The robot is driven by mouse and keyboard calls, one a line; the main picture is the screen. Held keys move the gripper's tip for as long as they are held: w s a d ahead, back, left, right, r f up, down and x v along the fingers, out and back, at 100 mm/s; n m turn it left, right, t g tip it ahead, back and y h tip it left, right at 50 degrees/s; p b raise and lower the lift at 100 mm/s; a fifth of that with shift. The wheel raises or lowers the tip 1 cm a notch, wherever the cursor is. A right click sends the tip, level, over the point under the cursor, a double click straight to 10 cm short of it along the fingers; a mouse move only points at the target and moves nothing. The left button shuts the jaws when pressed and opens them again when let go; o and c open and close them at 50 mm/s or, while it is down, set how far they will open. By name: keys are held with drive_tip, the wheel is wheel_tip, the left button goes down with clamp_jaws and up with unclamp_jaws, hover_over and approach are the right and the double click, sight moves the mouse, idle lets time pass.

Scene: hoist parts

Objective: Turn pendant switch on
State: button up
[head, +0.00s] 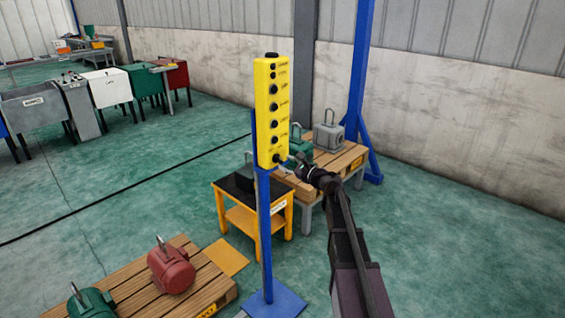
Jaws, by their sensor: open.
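The yellow pendant (264,112) stands upright on a blue post (265,235) in the middle of the head view. It has a column of several dark round buttons with small labels. A dark knob, which looks like the switch (277,158), is at its lower end. My gripper (291,162) is just right of this lower end, pointing left toward the knob. It is open, with nothing visible in it. I cannot tell whether its fingertips touch the knob. The switch's setting is too small to read.
A yellow table with a black top (236,187) stands behind the post. A pallet stand (345,158) with green and grey motors is behind my arm. A pallet (205,290) with red and green motors lies at lower left. Open floor (460,250) is at right.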

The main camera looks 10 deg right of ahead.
drive_tip(key=shift+x, duration=1.1)
clamp_jaws()
